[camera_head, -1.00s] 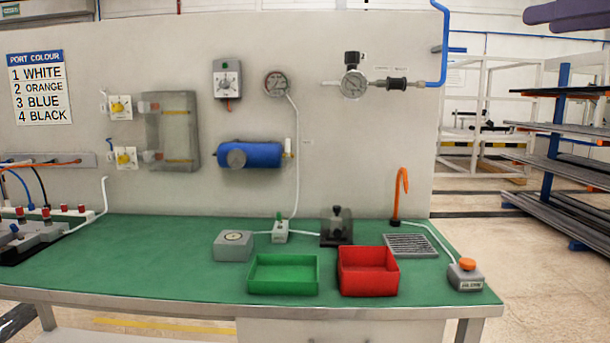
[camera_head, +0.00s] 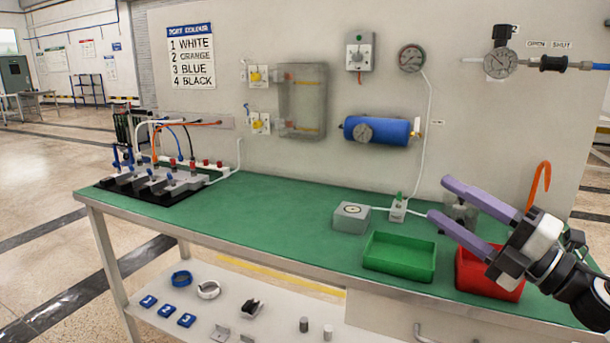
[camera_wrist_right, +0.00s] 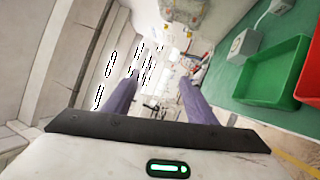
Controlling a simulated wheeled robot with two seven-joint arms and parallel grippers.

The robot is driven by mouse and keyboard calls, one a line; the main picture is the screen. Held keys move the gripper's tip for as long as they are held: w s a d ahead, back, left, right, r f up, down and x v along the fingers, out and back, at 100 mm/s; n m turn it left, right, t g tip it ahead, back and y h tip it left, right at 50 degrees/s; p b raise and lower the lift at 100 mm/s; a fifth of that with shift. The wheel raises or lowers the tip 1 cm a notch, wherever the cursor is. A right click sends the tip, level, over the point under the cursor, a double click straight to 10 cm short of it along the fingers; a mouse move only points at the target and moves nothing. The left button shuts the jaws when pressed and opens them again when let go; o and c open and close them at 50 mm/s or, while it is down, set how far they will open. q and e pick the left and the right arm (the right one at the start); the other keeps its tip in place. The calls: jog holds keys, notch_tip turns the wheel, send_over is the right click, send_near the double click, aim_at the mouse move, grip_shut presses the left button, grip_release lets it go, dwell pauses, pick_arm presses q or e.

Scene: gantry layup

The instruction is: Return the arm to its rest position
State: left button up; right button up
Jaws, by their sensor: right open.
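My right gripper (camera_head: 437,202) comes in from the right in the head view, in front of the right part of the bench. Its two purple fingers are spread apart with nothing between them. In the right wrist view the fingers (camera_wrist_right: 160,84) are also apart and empty. The gripper appears above the height of the green tray (camera_head: 400,257) and partly covers the red tray (camera_head: 489,272). Both trays look empty as far as they show. My left gripper is in neither view.
The green-topped bench (camera_head: 290,215) has clear room at its middle. A valve block (camera_head: 155,182) with coloured hoses sits at its left end. The lower shelf (camera_head: 270,318) holds small parts.

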jog(key=s+a+f+m+h+p, duration=0.1)
jog(key=s+a+f+m+h, duration=0.2)
jog(key=f+m, duration=0.75)
jog(key=s+f+m+h+p, duration=0.1)
jog(key=s+f+m+h, duration=0.35)
jog(key=f, duration=1.15)
jog(key=s+a+f+m+g, duration=0.2)
jog(key=s+a+f+m, duration=0.1)
jog(key=s+f, duration=0.3)
jog(key=s+a+f+m+g+h, duration=0.1)
jog(key=s+a+f+m+g, duration=0.2)
jog(key=s+f, duration=0.3)
jog(key=s+a+f+m+g+h+p, duration=0.1)
jog(key=s+a+f+m+g, duration=0.2)
jog(key=s+f, duration=0.4)
jog(key=shift+s+a+m, duration=0.5)
jog(key=shift+s+a, duration=0.1)
jog(key=shift+s, duration=0.05)
jog(key=shift+h, duration=0.25)
jog(key=shift+r, duration=0.1)
